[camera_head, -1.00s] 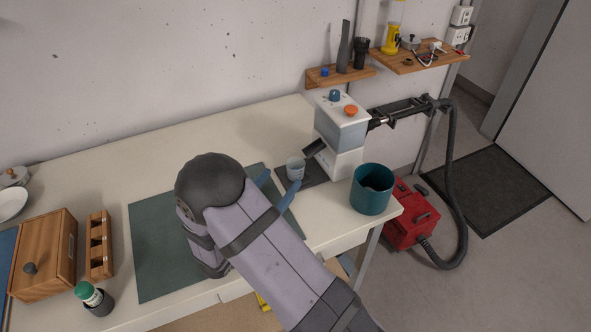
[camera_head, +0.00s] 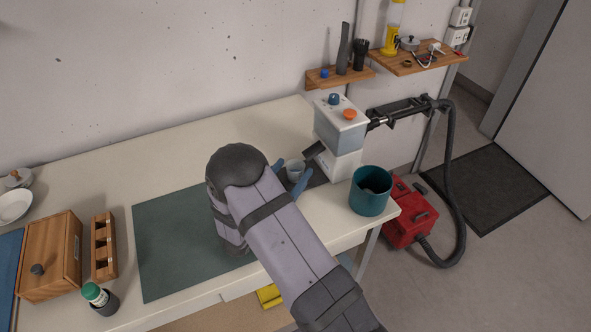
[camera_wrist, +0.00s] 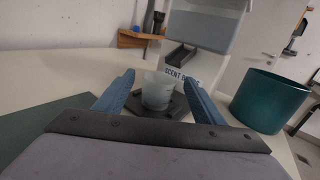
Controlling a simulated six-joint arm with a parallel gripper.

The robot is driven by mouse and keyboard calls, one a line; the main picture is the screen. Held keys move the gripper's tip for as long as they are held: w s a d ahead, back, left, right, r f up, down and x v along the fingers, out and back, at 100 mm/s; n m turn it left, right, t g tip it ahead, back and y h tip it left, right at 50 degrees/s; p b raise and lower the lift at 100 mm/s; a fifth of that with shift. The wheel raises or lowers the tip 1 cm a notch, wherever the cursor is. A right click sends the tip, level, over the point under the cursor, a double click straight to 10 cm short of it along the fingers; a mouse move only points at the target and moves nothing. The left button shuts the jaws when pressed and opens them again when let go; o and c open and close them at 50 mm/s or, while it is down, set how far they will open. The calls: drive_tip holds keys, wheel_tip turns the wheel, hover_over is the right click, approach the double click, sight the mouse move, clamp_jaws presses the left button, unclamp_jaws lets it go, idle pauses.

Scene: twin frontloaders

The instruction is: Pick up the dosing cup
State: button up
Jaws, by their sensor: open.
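The dosing cup (camera_head: 296,170) is a small pale, translucent cup. It stands upright on a dark tray (camera_head: 319,178) under the spout of the white dispenser (camera_head: 341,136). In the wrist view the cup (camera_wrist: 157,91) is between the two blue fingers of my gripper (camera_wrist: 160,88), which are spread apart with a gap on both sides. In the head view my gripper (camera_head: 289,176) reaches toward the cup from the left and front, and one finger partly covers the cup's lower edge.
A teal bin (camera_head: 369,191) stands right of the dispenser at the table's edge. A green mat (camera_head: 170,245) lies left of my arm. A wooden box (camera_head: 50,258), a slotted wooden rack (camera_head: 104,246) and a green-capped bottle (camera_head: 97,296) are at the left. The back of the table is clear.

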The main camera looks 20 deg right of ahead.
drive_tip(key=shift+w+d, duration=0.2)
drive_tip(key=shift+d, duration=0.05)
drive_tip(key=c, duration=1.2)
drive_tip(key=shift+a+r, duration=0.1)
drive_tip(key=shift+r, duration=0.05)
drive_tip(key=shift+a+r+b, duration=0.1)
drive_tip(key=shift+b, duration=0.3)
wheel_tip(320, 180, up, 2)
drive_tip(key=shift+r, duration=0.1)
drive_tip(key=a+r+b, duration=0.1)
drive_tip(key=a+b, duration=0.1)
drive_tip(key=a, duration=0.4)
drive_tip(key=a+r+b, duration=0.2)
drive_tip(key=a, duration=0.5)
drive_tip(key=a+r+b, duration=0.1)
drive_tip(key=a+b, duration=0.1)
drive_tip(key=a, duration=0.4)
drive_tip(key=shift+a+r+b, duration=0.2)
drive_tip(key=shift+a+b, duration=0.1)
